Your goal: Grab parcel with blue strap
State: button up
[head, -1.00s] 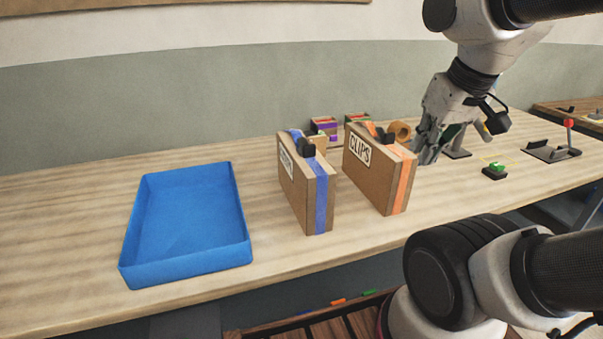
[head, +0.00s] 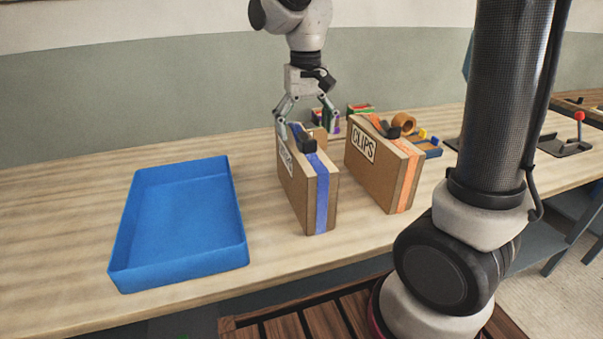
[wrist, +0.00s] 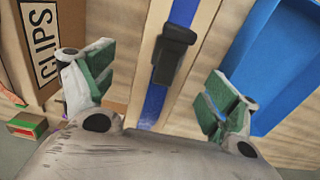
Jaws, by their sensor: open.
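The parcel with the blue strap (head: 309,192) stands upright on the workbench, a cardboard box with a black handle (head: 307,144) on top. In the wrist view the blue strap (wrist: 184,12) and the black handle (wrist: 174,52) lie between my fingers. My gripper (head: 308,127) is open above the parcel, its fingers spread to either side of the handle. The fingers look apart from the handle in the wrist view (wrist: 157,92). I cannot tell how far above the parcel the fingertips are.
A parcel with an orange strap, labelled CLIPS (head: 378,178), stands close on the right. A blue tray (head: 122,235) sits to the left. A tape roll (head: 404,122) and small coloured items (head: 361,109) are behind. Bare bench lies between tray and parcel.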

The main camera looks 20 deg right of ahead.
jog(key=f, duration=0.6)
jog(key=shift+w+a, duration=0.1)
jog(key=shift+a, duration=0.15)
grip_shut()
